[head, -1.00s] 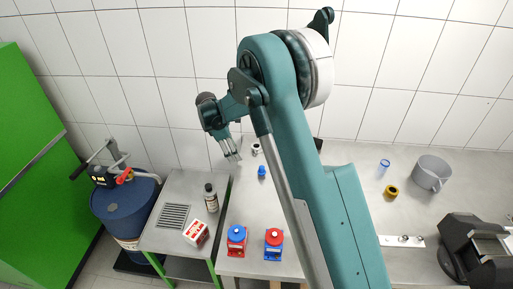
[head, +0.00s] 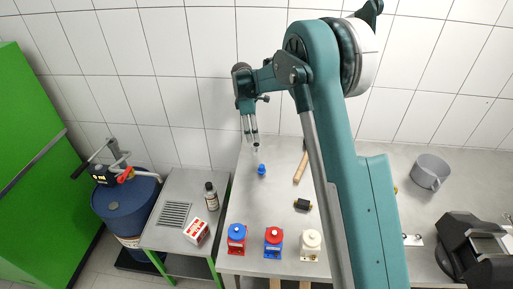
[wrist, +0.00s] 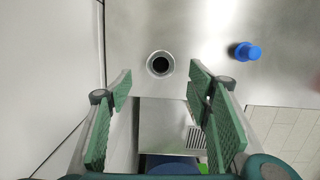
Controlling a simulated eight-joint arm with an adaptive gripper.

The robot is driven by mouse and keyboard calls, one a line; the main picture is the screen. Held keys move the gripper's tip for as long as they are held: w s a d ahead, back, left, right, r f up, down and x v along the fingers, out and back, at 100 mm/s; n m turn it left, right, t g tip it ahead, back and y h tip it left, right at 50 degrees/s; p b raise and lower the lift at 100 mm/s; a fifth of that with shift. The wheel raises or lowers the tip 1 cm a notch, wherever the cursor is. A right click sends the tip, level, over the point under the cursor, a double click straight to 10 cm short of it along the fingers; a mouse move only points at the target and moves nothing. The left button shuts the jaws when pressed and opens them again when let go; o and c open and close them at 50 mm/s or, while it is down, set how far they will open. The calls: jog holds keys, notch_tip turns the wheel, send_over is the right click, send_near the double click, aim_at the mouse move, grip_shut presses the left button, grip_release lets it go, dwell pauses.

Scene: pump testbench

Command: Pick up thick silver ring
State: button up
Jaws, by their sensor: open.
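The thick silver ring (wrist: 160,64) lies on the steel table in the wrist view, with a dark round hole in its middle. It is slightly beyond the fingertips and between their lines. My gripper (wrist: 160,88) is open and empty, with a green-padded finger on each side. In the head view my gripper (head: 251,146) points down over the far left part of the table. There the ring is mostly or wholly hidden by the fingers. I cannot tell the exact height of the fingertips above the table.
A blue part (head: 261,170) stands close by, right of the ring in the wrist view (wrist: 246,51). A wooden handle (head: 300,168) and black cylinder (head: 303,204) lie further right. Several coloured pumps (head: 273,241) line the front edge. The tiled wall is close behind.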

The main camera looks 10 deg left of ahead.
aim_at(256, 144)
jog(key=shift+d+f, duration=0.15)
jog(key=shift+f, duration=1.05)
jog(key=shift+d+f, duration=0.25)
jog(key=shift+f, duration=1.05)
jog(key=shift+d+f, duration=0.2)
jog(key=shift+f, duration=1.1)
jog(key=c, duration=1)
